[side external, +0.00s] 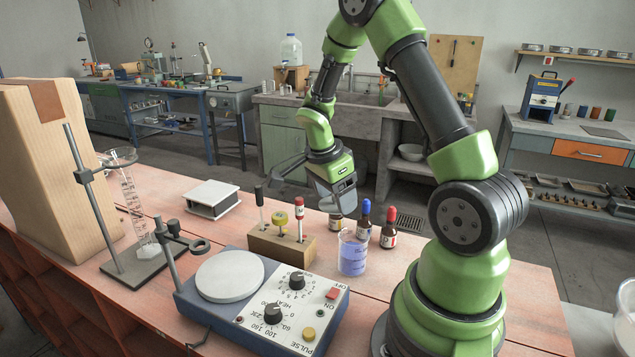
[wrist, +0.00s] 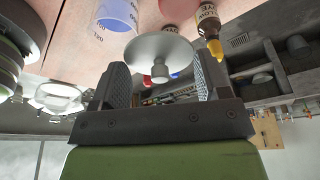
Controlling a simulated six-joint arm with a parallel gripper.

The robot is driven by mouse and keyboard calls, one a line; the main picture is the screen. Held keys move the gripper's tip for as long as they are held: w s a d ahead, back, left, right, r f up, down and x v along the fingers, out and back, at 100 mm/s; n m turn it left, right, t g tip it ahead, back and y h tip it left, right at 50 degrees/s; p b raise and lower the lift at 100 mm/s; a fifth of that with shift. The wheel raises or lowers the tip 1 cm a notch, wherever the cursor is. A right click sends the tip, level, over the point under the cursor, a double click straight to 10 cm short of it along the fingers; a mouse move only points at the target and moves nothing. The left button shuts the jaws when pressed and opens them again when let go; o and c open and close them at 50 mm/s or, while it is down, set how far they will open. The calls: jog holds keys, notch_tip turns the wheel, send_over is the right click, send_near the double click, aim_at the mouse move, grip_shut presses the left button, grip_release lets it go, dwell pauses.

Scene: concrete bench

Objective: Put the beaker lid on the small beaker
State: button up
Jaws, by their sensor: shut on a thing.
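The beaker lid (wrist: 160,50) is a pale grey disc with a small knob, between the fingers of my gripper (wrist: 162,76) in the wrist view, its knob towards the gripper. In the side view my gripper (side external: 338,186) is shut on the lid, above and a little left of the small beaker, apart from it; the fingers and lid are hard to separate there. The small beaker (side external: 352,254) stands upright on the bench, holding blue-violet liquid, its top uncovered. It also shows in the wrist view (wrist: 118,14), upper left, partly cut off by the frame edge.
Several dropper bottles (side external: 389,231) stand just behind and right of the beaker. A wooden block (side external: 279,246) with upright tools stands left of it. A hotplate stirrer (side external: 262,300) is at the front, and a metal stand (side external: 143,264) farther left.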

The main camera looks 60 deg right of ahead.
jog(key=s+a+f+m+g+y, duration=0.1)
jog(key=s+a+f+m, duration=0.1)
jog(key=s+m, duration=0.3)
jog(key=shift+a+f+m, duration=0.25)
jog(key=shift+f+m, duration=0.2)
jog(key=shift+m, duration=0.25)
jog(key=shift+f, duration=0.4)
dwell(0.6)
jog(key=o, duration=1)
notch_tip(320, 180, up, 7)
dwell(0.5)
jog(key=shift+w, duration=0.1)
dwell(0.5)
